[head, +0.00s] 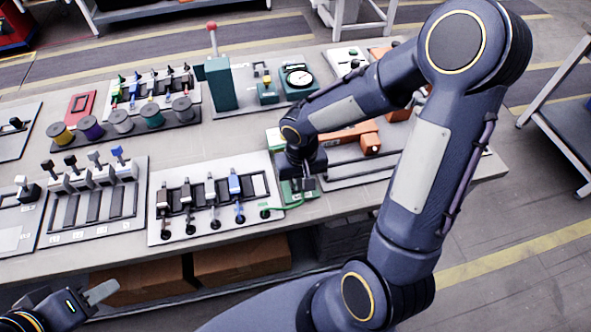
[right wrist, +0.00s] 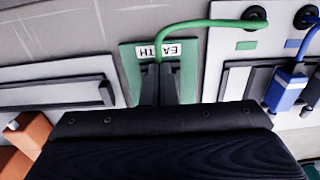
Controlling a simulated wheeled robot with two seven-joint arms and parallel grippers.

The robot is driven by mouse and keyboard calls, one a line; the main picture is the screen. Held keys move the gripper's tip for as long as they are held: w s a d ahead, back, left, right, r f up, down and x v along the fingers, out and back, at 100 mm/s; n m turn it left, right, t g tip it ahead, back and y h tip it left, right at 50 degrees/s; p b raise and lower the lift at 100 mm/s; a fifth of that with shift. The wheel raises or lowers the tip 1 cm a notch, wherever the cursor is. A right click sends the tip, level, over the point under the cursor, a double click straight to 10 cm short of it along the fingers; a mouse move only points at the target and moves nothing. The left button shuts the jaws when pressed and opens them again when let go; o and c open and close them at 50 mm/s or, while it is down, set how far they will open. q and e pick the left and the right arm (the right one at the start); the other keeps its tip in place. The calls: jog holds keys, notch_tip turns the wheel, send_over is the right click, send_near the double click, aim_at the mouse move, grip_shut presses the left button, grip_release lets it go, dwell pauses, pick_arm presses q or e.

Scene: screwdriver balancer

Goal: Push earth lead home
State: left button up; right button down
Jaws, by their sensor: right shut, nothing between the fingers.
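The green earth lead (head: 280,208) runs from a round black grommet on the white panel to the green earth plate (head: 288,195). In the right wrist view the lead (right wrist: 205,23) arcs to the plate (right wrist: 187,80), beside an upside-down EARTH label (right wrist: 158,51). The lead's end is hidden behind my fingers. My right gripper (head: 304,188) is shut and empty, its tips (right wrist: 160,68) over the plate at the lead's end; I cannot tell if they touch. My left gripper (head: 100,293) is at the lower left, away from the plate; its jaw opening is unclear.
The white panel (head: 255,228) beside the plate carries several leads and grey and blue connectors (head: 234,183). Spools (head: 121,121) and a teal stand (head: 220,84) are farther back. The bench's front edge is clear.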

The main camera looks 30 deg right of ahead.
jog(key=shift+w+d, duration=0.15)
jog(key=shift+w, duration=0.5)
jog(key=shift+w+d, duration=0.15)
jog(key=shift+w, duration=0.5)
jog(key=shift+s, duration=0.1)
jog(key=shift+s+a, duration=0.15)
jog(key=shift+s, duration=0.4)
notch_tip(320, 180, up, 7)
jog(key=p, duration=0.4)
jog(key=shift+p, duration=0.35)
